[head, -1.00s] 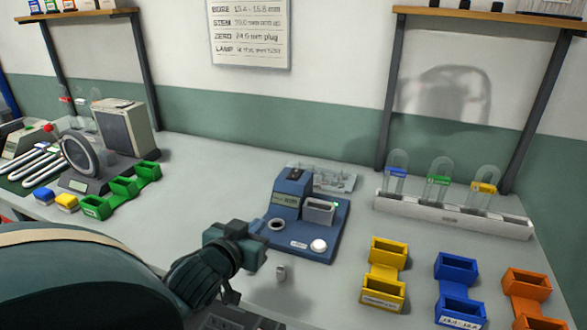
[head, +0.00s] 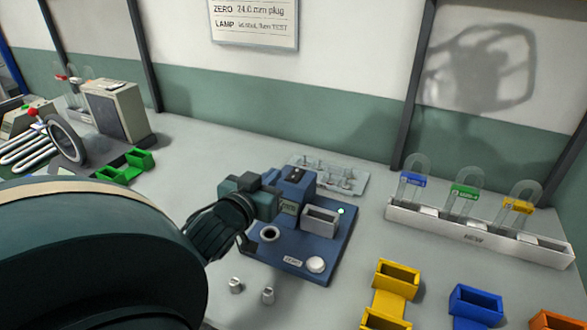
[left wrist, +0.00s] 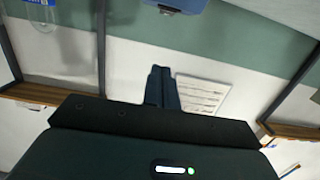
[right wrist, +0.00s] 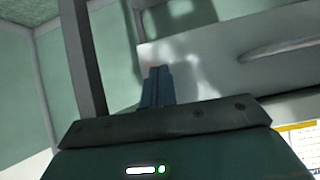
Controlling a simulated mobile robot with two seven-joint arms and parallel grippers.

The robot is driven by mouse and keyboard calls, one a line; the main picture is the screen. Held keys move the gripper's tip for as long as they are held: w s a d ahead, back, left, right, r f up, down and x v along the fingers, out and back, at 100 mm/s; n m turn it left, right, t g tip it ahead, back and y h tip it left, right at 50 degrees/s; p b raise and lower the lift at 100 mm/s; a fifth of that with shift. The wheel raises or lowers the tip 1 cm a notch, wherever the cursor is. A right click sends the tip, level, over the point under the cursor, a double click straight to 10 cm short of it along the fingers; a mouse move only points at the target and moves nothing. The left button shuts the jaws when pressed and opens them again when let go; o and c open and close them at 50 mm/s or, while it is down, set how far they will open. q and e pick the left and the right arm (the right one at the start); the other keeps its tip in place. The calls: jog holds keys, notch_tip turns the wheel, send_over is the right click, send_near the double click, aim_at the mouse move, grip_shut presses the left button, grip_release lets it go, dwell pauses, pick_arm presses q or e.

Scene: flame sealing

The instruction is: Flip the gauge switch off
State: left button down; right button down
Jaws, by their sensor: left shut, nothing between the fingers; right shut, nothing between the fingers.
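The blue gauge (head: 322,247) stands on the bench in the middle of the head view, with a raised housing at its back left. A small dark switch (head: 296,174) shows on top of that housing. My left gripper (head: 272,200) is shut and empty, close to the left side of the housing and partly covering it. I cannot tell whether it touches. In the left wrist view its closed fingers (left wrist: 162,86) point up the picture, with a blue edge beyond them. My right gripper (right wrist: 158,84) is shut and empty, and shows only in the right wrist view.
Two small metal plugs (head: 268,295) stand in front of the gauge. A clear rack (head: 330,176) lies behind it. A white holder (head: 480,238) with glass tubes and yellow (head: 392,288) and blue bins (head: 474,303) are at right. Green bins (head: 125,165) are at left.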

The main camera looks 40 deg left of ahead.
pick_arm(q)
jog(key=p, duration=0.1)
send_over(293, 177)
jog(key=s, duration=0.1)
jog(key=shift+d+f, duration=0.15)
jog(key=shift+f, duration=0.3)
jog(key=f, duration=0.2)
jog(key=shift+w+f, duration=0.45)
jog(key=shift+f, duration=0.75)
pick_arm(e)
jog(key=shift+w+d+r, duration=0.1)
jog(key=shift+d+r, duration=0.1)
jog(key=shift+d, duration=0.05)
jog(key=shift+f, duration=0.1)
